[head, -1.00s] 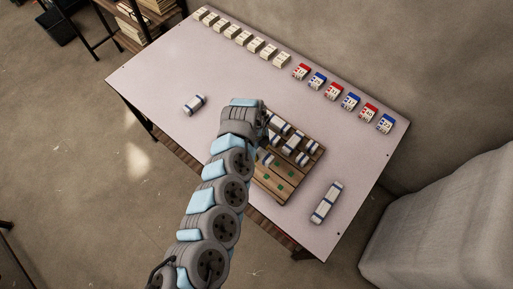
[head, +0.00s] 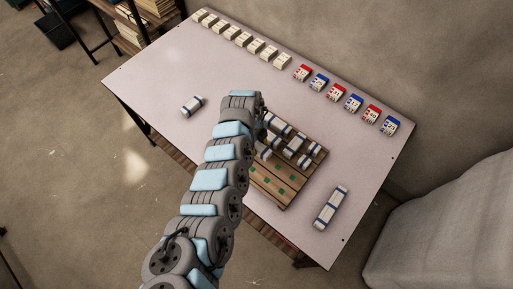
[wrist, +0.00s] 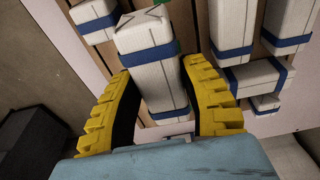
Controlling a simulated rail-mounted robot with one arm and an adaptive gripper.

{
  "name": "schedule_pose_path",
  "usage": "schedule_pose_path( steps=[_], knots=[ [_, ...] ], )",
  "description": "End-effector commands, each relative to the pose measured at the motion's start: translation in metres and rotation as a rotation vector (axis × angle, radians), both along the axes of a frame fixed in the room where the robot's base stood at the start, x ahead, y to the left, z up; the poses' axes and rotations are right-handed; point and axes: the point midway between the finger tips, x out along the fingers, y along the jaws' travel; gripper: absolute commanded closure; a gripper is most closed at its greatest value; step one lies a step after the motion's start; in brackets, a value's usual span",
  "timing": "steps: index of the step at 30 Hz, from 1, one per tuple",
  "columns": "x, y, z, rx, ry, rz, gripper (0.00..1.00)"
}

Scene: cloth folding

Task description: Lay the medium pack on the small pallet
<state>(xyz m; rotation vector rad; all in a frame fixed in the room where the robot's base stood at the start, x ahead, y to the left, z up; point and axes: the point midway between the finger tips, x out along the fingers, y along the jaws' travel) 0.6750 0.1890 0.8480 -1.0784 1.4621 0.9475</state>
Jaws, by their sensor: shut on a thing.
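My gripper (wrist: 160,100) has yellow ribbed fingers shut on a white pack with blue bands (wrist: 150,58), which looks like the medium pack. The wooden small pallet (head: 262,184) lies on the table right of my arm in the head view. Its slats (wrist: 190,14) show beyond the held pack in the wrist view, with a bit of green marker at the pack's far end. In the head view the gripper is mostly hidden by my arm, at the pallet's left side. I cannot tell whether the held pack touches the pallet.
Several banded packs (head: 295,144) sit on the pallet's far part; its near part is bare with green marks. One pack (head: 192,105) lies on the table at left, a long one (head: 330,207) at right. White boxes (head: 238,35) and red and blue boxes (head: 336,92) line the back edge.

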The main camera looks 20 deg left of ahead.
Motion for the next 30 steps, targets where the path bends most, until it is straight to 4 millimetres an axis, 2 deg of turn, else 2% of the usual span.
schedule_pose_path(
  steps=[6,20,24,30],
  knots=[
    [0.009,0.005,-0.015,0.002,0.003,-0.004,0.94],
    [0.023,0.011,-0.028,0.002,-0.005,0.0,0.94],
    [0.02,0.01,-0.047,0.0,0.001,0.0,0.94],
    [0.02,0.011,-0.056,0.001,-0.001,0.002,0.94]
  ],
)
